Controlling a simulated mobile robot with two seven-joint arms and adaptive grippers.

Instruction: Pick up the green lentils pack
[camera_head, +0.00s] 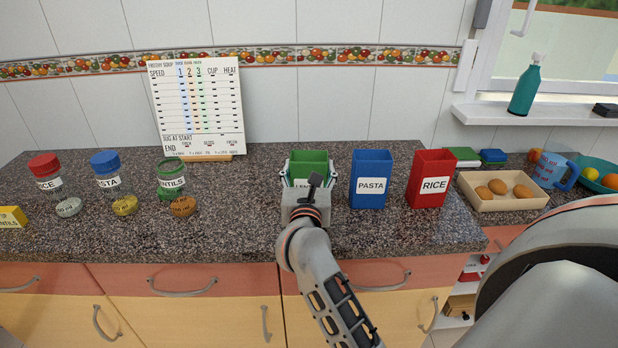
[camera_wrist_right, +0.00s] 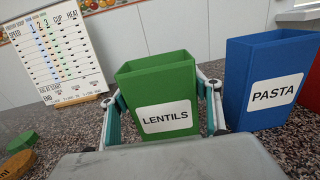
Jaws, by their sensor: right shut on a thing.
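The green lentils pack (camera_head: 309,161) is an open-topped green box on the dark granite counter, partly hidden behind my right gripper in the head view. In the right wrist view the lentils pack (camera_wrist_right: 160,92) faces me with its white LENTILS label. My right gripper (camera_head: 303,178) has one finger on each side of the pack and is shut on it. In the right wrist view the fingers of the gripper (camera_wrist_right: 163,105) show at the pack's left and right walls. I cannot tell whether its base touches the counter. My left gripper is not in view.
A blue pasta pack (camera_head: 371,181) stands close to the right, then a red rice pack (camera_head: 432,180). A tray (camera_head: 480,203) of eggs is further right. Jars with red (camera_head: 47,178), blue (camera_head: 107,172) and green (camera_head: 171,175) lids stand left. A board (camera_head: 197,108) leans at the wall.

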